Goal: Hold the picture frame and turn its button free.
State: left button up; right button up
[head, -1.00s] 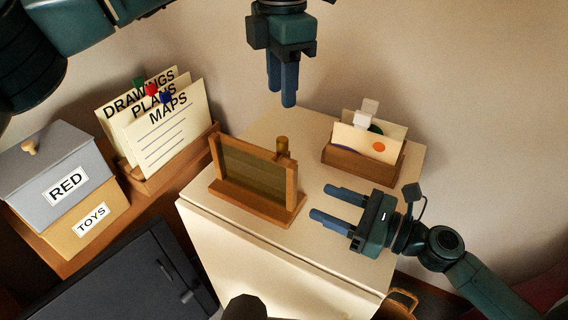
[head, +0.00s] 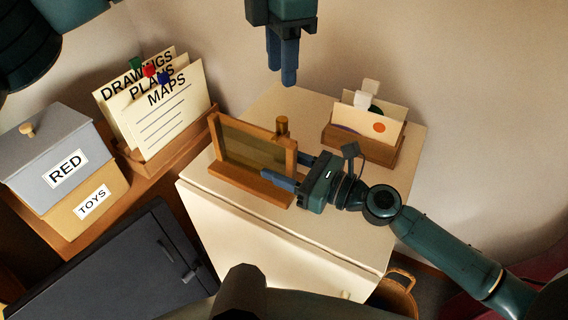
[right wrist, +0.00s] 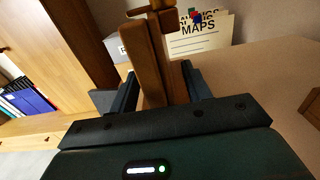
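The wooden picture frame (head: 254,148) stands upright on its base on top of the pale cabinet, with a dark panel in it. Its button, a small brown cylinder (head: 282,126), sits at the top right of the frame. My right gripper (head: 283,165) is at the frame's right edge, one finger in front and one behind. In the right wrist view the fingers (right wrist: 161,85) lie either side of the frame's wooden edge (right wrist: 153,62) and look apart, with no clear grip. My left gripper (head: 280,78) hangs above and behind the frame, empty, fingers pointing down; its finger gap is unclear.
A wooden card holder (head: 360,151) stands right of the frame on the cabinet (head: 230,208). To the left are a file rack with labelled sheets (head: 165,115), a grey RED box (head: 55,155) and a TOYS box (head: 92,203). A wall stands behind.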

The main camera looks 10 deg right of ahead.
aim_at(282, 118)
grip_shut()
dwell(0.3)
pick_arm(q)
jog(key=shift+o, duration=0.4)
jog(key=m+t, duration=0.1)
jog(key=m, duration=0.8)
jog(key=f+m+t+h, duration=0.1)
jog(key=m, duration=0.9)
jog(key=m+h, duration=0.1)
jog(key=m, duration=0.8)
jog(key=shift+s+a+f+m+t, duration=0.1)
jog(key=shift+s+f+m+t, duration=0.05)
jog(key=shift+f+m+t, duration=0.2)
jog(key=shift+f, duration=4.05)
